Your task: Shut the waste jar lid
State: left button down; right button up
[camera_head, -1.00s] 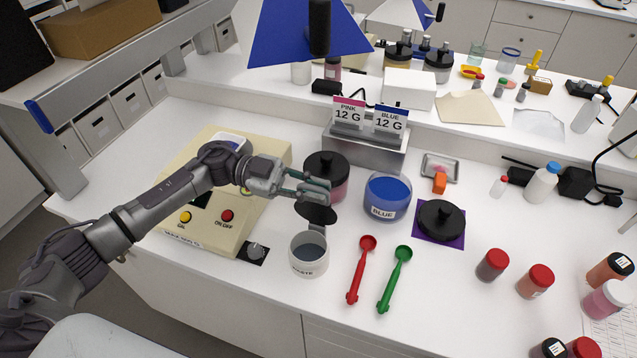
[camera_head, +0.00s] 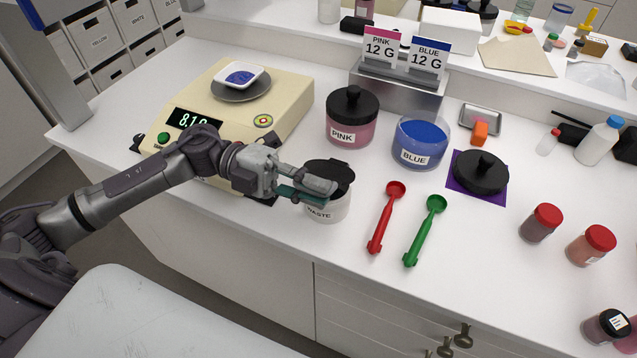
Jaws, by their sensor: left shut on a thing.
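The waste jar (camera_head: 328,211) is a small white jar on the counter, right of the scale, with its label partly covered by my gripper. Its black lid (camera_head: 342,169) lies over the top of the jar. The fingers hide the lid's front edge, so I cannot tell whether it sits fully flat. My left gripper (camera_head: 327,190) comes in from the left at the rim of the jar, its fingers shut on the lid. My right gripper is not in view.
The cream scale (camera_head: 290,100) holds a dish of blue powder. The lidded pink jar (camera_head: 350,115) and open blue jar (camera_head: 420,143) stand behind. A red spoon (camera_head: 386,218) and green spoon (camera_head: 424,230) lie to the right. A black lid (camera_head: 480,171) rests on a purple mat.

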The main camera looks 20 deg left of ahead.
pick_arm(q)
jog(key=f+m+b, duration=0.2)
jog(key=s+f+m+b, duration=0.1)
jog(key=f+m+b, duration=0.1)
jog(key=f+b, duration=0.1)
jog(key=shift+s, duration=0.15)
jog(key=shift+f+b, duration=0.75)
jog(key=shift+b, duration=0.3)
jog(key=c, duration=1.2)
grip_release()
jog(key=shift+f, duration=0.1)
jog(key=shift+r, duration=0.2)
notch_tip(320, 180, up, 10)
jog(key=shift+f, duration=0.15)
